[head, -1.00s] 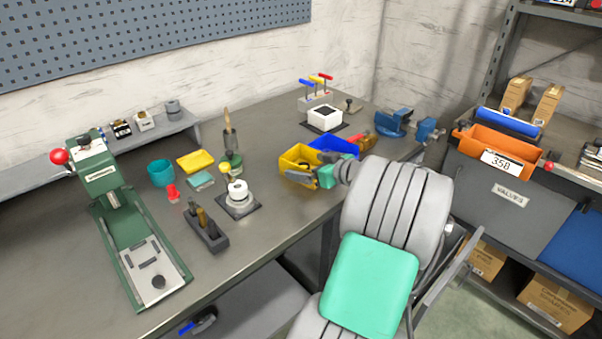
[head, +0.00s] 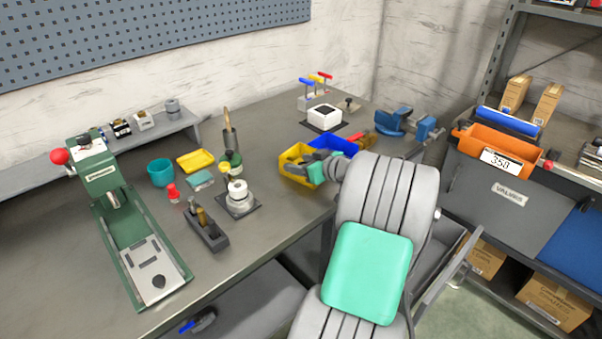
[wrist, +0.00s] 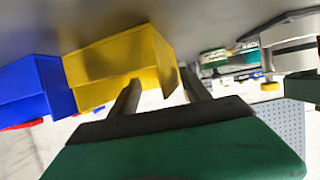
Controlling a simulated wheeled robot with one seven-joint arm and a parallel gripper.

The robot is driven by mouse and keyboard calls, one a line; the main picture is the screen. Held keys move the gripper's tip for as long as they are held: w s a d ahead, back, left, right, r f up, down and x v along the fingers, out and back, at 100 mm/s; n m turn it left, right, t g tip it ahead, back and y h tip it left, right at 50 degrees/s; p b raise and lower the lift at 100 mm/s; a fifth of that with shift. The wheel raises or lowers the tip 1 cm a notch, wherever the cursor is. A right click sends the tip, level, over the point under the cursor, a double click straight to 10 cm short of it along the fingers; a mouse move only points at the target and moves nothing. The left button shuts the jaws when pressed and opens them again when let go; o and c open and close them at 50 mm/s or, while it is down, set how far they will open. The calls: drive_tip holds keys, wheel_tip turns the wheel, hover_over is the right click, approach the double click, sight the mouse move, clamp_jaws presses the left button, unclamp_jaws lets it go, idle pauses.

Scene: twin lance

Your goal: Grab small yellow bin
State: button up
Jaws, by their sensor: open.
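The small yellow bin (head: 288,166) sits on the workbench, touching or very close to a blue bin (head: 345,146). My gripper (head: 309,158) is at the yellow bin's right side in the head view and hides part of it. In the wrist view the yellow bin (wrist: 115,62) is just beyond my open gripper (wrist: 160,80). One finger overlaps the bin's face and the other lies just past its right edge. I cannot tell whether a finger touches the bin. The blue bin (wrist: 35,90) is at the left there.
Close by on the workbench (head: 275,112) are a white round part on a dark plate (head: 238,197), a bottle (head: 231,160) and a blue vise (head: 391,123). A green press (head: 130,240) stands at the left. An orange bin (head: 490,152) is on the right shelf.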

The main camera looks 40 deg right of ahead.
clamp_jaws()
idle(0.4)
